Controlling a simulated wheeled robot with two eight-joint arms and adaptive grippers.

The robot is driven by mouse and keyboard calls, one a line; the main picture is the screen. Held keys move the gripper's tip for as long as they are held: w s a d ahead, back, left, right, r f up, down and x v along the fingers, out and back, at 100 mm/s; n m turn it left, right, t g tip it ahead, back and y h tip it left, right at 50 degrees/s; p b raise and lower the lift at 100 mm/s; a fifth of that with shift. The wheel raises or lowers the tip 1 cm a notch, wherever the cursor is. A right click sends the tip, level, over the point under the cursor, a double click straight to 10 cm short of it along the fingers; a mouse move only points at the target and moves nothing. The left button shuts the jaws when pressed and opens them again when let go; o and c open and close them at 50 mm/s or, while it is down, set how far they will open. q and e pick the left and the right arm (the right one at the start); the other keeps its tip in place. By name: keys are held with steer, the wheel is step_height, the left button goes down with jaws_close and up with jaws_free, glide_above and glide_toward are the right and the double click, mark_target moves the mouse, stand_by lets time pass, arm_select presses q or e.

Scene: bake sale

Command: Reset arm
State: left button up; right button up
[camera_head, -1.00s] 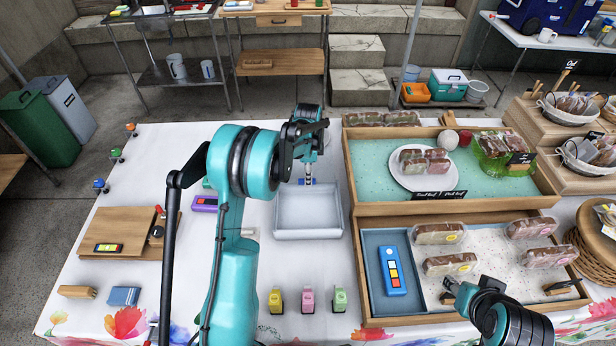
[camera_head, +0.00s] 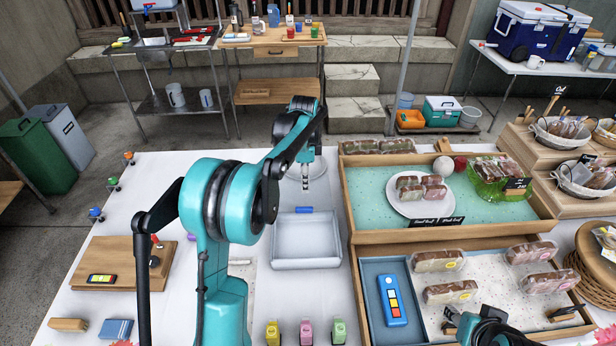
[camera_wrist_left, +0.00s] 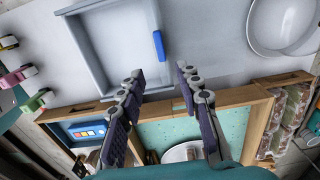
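My left gripper (camera_head: 306,186) hangs above the white table behind the pale grey tray (camera_head: 276,263). In the left wrist view its two fingers (camera_wrist_left: 162,76) are spread apart with nothing between them. A small blue block (camera_head: 304,210) lies at the tray's far rim, and it also shows in the left wrist view (camera_wrist_left: 159,45), clear of the fingers. My right gripper (camera_head: 458,322) is at the bottom right, over the front of the lower wooden tray; only part shows, and its opening cannot be made out.
A white plate (camera_head: 318,168) lies behind the grey tray. Wooden display trays (camera_head: 346,225) with packaged baked goods stand to the right. A cutting board (camera_head: 100,255) lies at left, and several small coloured items (camera_head: 306,332) stand at the front edge.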

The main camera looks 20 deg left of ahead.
arm_select(q)
steer(key=s+d+r+n+t, duration=0.2)
steer(key=s+d+r+n, duration=0.25)
steer(key=s, duration=0.45)
steer(key=s+d+r+n+t, duration=0.3)
steer(key=s+d+r+n, duration=0.15)
steer(key=s, duration=0.55)
steer(key=s+d+f+n+t, duration=0.2)
steer(key=s+f+n, duration=0.1)
steer(key=s, duration=0.5)
steer(key=shift+d+f+n, duration=0.25)
steer(key=shift+f+n, duration=0.15)
steer(key=shift+f, duration=0.5)
